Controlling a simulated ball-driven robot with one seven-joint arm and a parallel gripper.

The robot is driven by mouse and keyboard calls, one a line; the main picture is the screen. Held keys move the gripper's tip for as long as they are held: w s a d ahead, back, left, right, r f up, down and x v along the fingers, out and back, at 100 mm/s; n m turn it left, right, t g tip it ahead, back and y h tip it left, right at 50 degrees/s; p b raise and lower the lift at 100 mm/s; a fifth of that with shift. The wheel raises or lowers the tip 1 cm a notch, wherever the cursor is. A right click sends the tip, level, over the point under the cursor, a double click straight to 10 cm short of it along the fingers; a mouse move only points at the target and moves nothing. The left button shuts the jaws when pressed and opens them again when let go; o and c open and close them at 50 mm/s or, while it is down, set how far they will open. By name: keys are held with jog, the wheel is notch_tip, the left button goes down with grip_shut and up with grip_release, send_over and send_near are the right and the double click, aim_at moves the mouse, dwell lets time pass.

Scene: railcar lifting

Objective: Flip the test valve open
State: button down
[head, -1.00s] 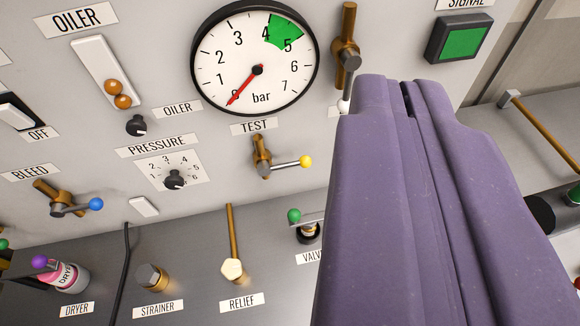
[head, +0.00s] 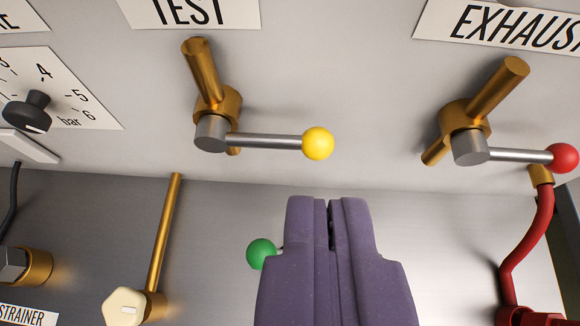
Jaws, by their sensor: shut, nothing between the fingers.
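The test valve (head: 211,132) is a brass valve on the grey panel, under the TEST label (head: 190,10). Its grey lever (head: 265,141) points right, roughly level and across the slanted brass pipe, and ends in a yellow ball (head: 318,143). My gripper (head: 328,203) is purple, with its fingers together and nothing between them. Its tips are just below the yellow ball, with a gap between them in the picture. How far the tips are from the panel is hard to tell.
The exhaust valve (head: 470,148) with a red ball (head: 562,158) is at the right, above a red hose (head: 530,235). A green ball (head: 261,253) is partly behind my gripper. A relief fitting (head: 125,307), a strainer fitting (head: 22,266) and a pressure knob (head: 27,110) are at the left.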

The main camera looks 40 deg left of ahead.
jog(key=b, duration=0.4)
send_over(318, 149)
jog(key=s+d, duration=0.2)
jog(key=s, duration=0.1)
notch_tip(318, 149, down, 6)
jog(key=r, duration=0.1)
jog(key=f, duration=0.1)
jog(key=w+a+f, duration=0.1)
jog(key=f, duration=0.1)
jog(key=shift+w+b, duration=0.1)
jog(key=shift+b, duration=0.2)
jog(key=shift+w+a+f, duration=0.1)
jog(key=shift+w+f, duration=0.1)
jog(key=shift+f, duration=0.55)
